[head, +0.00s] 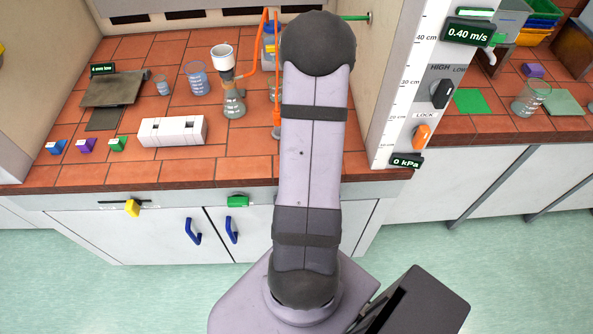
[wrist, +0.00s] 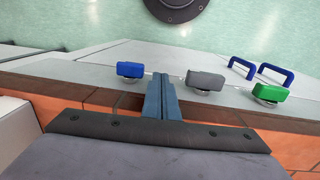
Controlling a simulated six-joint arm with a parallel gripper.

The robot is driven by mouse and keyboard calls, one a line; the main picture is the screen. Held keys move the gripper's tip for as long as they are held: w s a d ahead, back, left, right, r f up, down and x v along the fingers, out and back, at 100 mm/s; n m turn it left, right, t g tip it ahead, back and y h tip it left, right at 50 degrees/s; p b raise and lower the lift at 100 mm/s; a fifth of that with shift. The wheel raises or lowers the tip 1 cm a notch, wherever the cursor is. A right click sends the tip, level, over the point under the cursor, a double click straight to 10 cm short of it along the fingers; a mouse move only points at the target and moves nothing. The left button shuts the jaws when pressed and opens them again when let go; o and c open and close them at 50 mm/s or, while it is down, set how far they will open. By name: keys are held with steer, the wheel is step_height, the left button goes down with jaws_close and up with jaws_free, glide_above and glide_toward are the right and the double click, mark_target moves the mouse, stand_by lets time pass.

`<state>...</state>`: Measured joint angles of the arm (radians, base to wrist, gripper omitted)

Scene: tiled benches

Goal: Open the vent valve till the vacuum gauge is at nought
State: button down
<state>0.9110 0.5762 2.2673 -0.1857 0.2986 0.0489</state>
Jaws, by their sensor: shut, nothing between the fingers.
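A small black display (head: 406,161) on the hood's right post reads 0 kPa. A row of valve handles sits on the bench's front panel in the wrist view: blue (wrist: 130,69), grey (wrist: 206,80) and green (wrist: 271,93). The green handle also shows in the head view (head: 237,201); my arm hides that stretch of panel to its right. I cannot tell which handle is the vent valve. My gripper (wrist: 163,80) is shut and empty, its tips between the blue and grey handles in the picture, apparently touching neither. The head view does not show my gripper.
A funnel on a flask (head: 234,103), beakers (head: 198,79) and a white block (head: 172,131) stand on the tiled bench. An orange hose (head: 265,50) runs beside my arm. Blue door handles (head: 193,231) stick out below the panel. An orange LOCK knob (head: 422,137) is on the post.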

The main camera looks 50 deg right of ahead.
steer(key=w+a+r+b, duration=0.2)
steer(key=w+a+r, duration=0.2)
steer(key=r, duration=0.4)
steer(key=s+d+r+b, duration=0.3)
steer(key=s+d+r, duration=0.2)
steer(key=s+d, duration=0.25)
steer(key=f, duration=0.4)
steer(key=f+p, duration=0.1)
steer(key=f, duration=0.4)
steer(key=f+p, duration=0.1)
steer(key=f, duration=0.4)
steer(key=shift+a+f, duration=0.2)
steer(key=shift+a, duration=0.1)
steer(key=shift+w+a+f, duration=0.3)
steer(key=shift+w+a, duration=0.05)
steer(key=shift+a, duration=0.1)
stand_by(0.9)
steer(key=shift+w+a+f, duration=0.35)
steer(key=shift+f, duration=0.2)
steer(key=shift+w+a+f, duration=0.3)
steer(key=shift+w+f, duration=0.05)
steer(key=shift+f, duration=0.2)
steer(key=shift+s+d, duration=0.1)
stand_by(1.2)
